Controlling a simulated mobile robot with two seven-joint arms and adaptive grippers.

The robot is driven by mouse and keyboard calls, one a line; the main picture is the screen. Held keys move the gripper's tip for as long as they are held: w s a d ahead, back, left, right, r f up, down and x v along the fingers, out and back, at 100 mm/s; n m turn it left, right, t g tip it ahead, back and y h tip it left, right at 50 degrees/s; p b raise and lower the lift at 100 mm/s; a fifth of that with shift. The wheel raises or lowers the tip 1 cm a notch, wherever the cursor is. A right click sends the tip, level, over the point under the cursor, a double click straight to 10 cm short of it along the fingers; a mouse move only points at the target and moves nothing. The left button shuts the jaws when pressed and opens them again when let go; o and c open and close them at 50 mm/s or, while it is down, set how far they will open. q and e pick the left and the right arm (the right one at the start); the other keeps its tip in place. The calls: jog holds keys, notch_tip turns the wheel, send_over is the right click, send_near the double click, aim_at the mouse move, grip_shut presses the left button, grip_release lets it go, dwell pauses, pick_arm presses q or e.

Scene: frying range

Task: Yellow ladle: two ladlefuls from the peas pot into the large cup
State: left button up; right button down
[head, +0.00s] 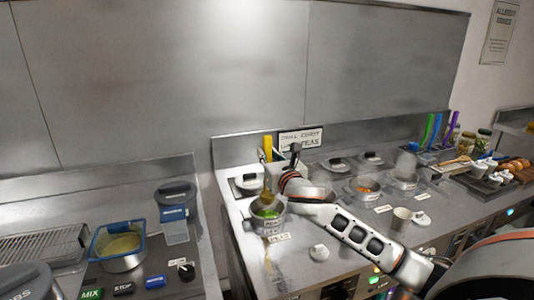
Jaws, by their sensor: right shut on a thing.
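The peas pot (281,224) stands at the front left of the range with green peas (266,213) in it. The yellow ladle (267,146) is upright over this pot, its yellow handle at the top. Its lower end is at the pot and hard to make out. My right gripper (271,180) is just above the pot, shut on the ladle; the arm hides part of the grip. My left gripper is not in view.
Lidded pots (334,164) stand behind my arm, and open pots (366,188) to the right. A sign (301,139) stands behind the peas pot.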

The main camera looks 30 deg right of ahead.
aim_at(267, 193)
notch_tip(267, 193, down, 4)
jog(key=shift+w+r+b, duration=0.1)
jog(key=shift+b, duration=0.6)
notch_tip(267, 193, down, 8)
jog(key=b, duration=0.3)
jog(key=shift+b, duration=0.3)
jog(key=shift+f, duration=0.7)
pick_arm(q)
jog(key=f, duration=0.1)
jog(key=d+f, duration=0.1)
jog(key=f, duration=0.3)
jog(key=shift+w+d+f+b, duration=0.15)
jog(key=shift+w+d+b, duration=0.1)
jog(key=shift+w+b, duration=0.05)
pick_arm(e)
jog(key=shift+f, duration=0.15)
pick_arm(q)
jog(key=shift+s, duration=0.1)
